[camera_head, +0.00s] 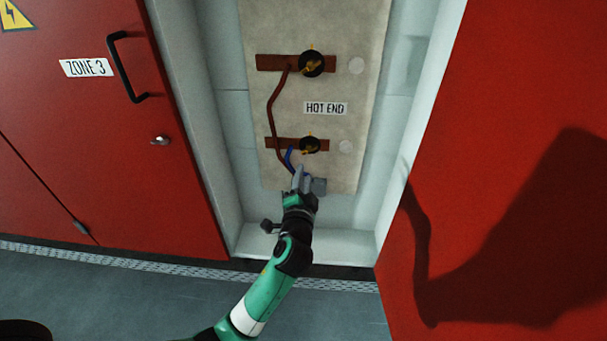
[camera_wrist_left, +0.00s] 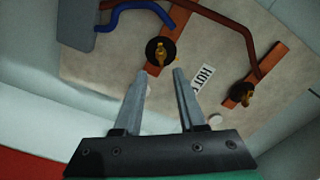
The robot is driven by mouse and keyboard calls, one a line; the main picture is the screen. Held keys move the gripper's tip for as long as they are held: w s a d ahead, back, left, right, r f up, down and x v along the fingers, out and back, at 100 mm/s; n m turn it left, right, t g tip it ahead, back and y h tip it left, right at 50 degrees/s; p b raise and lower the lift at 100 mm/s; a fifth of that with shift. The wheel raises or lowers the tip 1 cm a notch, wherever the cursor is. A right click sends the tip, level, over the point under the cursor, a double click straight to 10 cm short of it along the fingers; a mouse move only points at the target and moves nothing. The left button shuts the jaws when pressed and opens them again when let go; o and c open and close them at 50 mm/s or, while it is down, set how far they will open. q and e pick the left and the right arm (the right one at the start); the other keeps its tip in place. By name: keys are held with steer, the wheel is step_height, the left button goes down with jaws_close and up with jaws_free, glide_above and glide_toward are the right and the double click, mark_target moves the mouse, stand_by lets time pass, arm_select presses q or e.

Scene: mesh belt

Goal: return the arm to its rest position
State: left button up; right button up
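My left arm reaches up from the bottom in the head view. My left gripper (camera_head: 299,172) is in front of the lower part of the beige panel (camera_head: 345,25), below the lower black terminal (camera_head: 309,145). In the left wrist view my left gripper (camera_wrist_left: 160,73) has its two fingers apart with nothing between them. The lower terminal (camera_wrist_left: 160,50), with a brass-coloured piece on it, shows just beyond the fingertips. I cannot tell whether the fingers touch anything. My right gripper is not in view.
The upper terminal (camera_head: 312,64) sits on a copper bar (camera_head: 268,62). A red-brown cable (camera_head: 271,110), a blue cable (camera_head: 288,155) and a grey block (camera_head: 318,187) are close to my gripper. Pale recess walls flank the panel. Red doors (camera_head: 100,180) stand on both sides; the left has a black handle (camera_head: 127,68).

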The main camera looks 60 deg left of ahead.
arm_select(q)
steer(key=shift+s+d, duration=0.3)
steer(key=shift+d, duration=0.15)
